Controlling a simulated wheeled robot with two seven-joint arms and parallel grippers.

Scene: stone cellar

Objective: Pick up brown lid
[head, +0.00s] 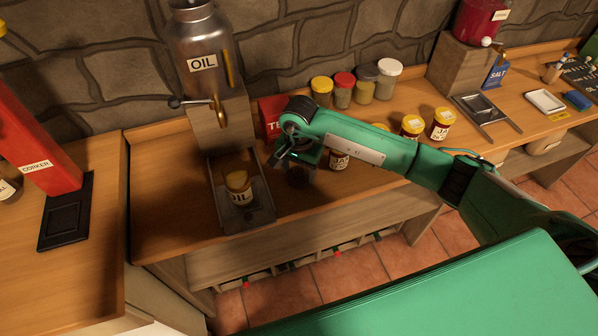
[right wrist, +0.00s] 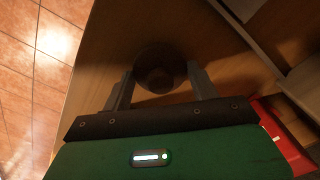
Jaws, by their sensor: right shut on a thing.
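The brown lid (right wrist: 158,66) is a dark round disc between the fingertips of my right gripper (right wrist: 161,82) in the right wrist view. That gripper is shut on it, with one finger on each side. In the head view my right gripper (head: 297,172) points down over the wooden counter, just right of the metal tray under the oil tank. The lid (head: 298,178) is dim there and partly hidden by the gripper. Whether it touches the counter is hard to tell. My left gripper is in neither view.
An oil jar (head: 239,187) stands on the metal tray (head: 262,216) below the oil tank (head: 197,45). A red box (head: 270,112) is behind my gripper. A labelled jar (head: 339,160) stands close to its right. Several lidded jars line the back; the counter's front edge is near.

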